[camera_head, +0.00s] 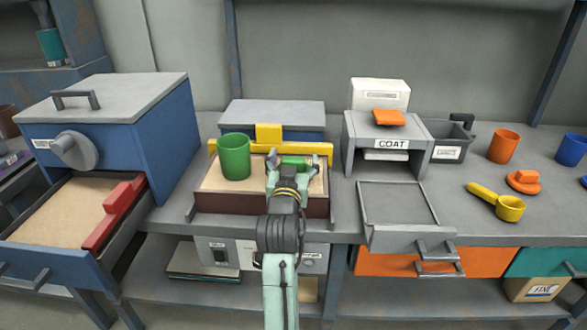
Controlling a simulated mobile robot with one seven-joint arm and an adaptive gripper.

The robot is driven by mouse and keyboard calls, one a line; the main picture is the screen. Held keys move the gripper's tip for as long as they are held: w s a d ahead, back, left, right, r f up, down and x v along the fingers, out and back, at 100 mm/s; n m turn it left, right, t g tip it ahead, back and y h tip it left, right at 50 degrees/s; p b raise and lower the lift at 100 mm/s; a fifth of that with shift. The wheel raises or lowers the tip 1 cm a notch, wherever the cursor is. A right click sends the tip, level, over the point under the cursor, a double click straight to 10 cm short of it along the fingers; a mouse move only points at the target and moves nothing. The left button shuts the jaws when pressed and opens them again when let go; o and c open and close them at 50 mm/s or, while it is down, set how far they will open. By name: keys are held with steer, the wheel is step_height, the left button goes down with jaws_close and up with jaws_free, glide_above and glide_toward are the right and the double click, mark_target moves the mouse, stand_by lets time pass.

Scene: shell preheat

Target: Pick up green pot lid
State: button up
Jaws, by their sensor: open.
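A green pot (234,157) stands upright on the left of a sand-coloured tray with a dark front (240,202). A green piece that looks like the green pot lid (297,161) shows to the right of the pot, at the back of the tray. My gripper (290,168) is open and sits over the right part of the tray, at the lid. The gripper and wrist hide the near part of the lid. I cannot tell whether the fingers touch it.
A yellow bar (314,148) runs behind the tray, before a blue box (290,110). Left stands a blue box furnace (120,120) with its sand-filled drawer out and a red block (115,210) in it. Right are a COAT stand (428,155), a grey tray (398,203) and an orange cup (503,147).

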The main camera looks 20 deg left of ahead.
steer(key=shift+c, duration=0.3)
steer(key=c, duration=1.2)
